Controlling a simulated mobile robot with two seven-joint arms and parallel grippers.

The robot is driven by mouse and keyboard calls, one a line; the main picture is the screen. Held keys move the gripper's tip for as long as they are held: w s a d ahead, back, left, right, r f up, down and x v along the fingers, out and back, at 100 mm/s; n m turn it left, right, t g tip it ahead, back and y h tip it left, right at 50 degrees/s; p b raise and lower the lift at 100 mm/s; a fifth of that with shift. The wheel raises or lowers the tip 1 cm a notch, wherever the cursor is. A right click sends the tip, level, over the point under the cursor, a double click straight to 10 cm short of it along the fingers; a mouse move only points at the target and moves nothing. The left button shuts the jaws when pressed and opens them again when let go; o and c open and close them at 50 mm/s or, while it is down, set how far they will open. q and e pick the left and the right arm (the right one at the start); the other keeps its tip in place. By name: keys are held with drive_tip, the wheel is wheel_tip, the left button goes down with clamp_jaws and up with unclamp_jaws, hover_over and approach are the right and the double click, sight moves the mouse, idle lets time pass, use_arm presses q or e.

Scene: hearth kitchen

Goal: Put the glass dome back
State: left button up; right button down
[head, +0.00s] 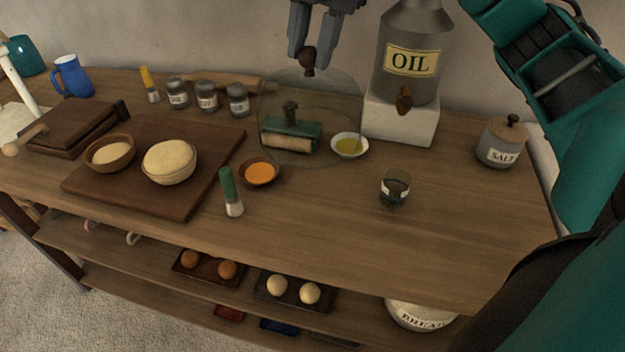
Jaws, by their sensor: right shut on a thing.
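The glass dome (342,98) is clear and faint, with a dark round knob (308,66) on top. My right gripper (308,54) comes down from the top edge and is shut on the knob. The dome is upright. Behind or inside its glass shows a green block-like tool (291,134) with a dark handle and a pale roller. I cannot tell whether the dome's lower rim touches the table (330,215) or hangs just above it. My left gripper is out of view.
The oil urn (408,85) stands on a white block (399,119) at right. A green-handled brush (230,193) and a small glass (394,188) stand in front. The right front tabletop is clear.

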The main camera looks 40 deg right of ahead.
wheel_tip(320, 180, down, 19)
drive_tip(key=b, duration=0.3)
drive_tip(key=shift+f+b, duration=0.1)
drive_tip(key=shift+b, duration=0.3)
drive_tip(key=c, duration=0.8)
unclamp_jaws()
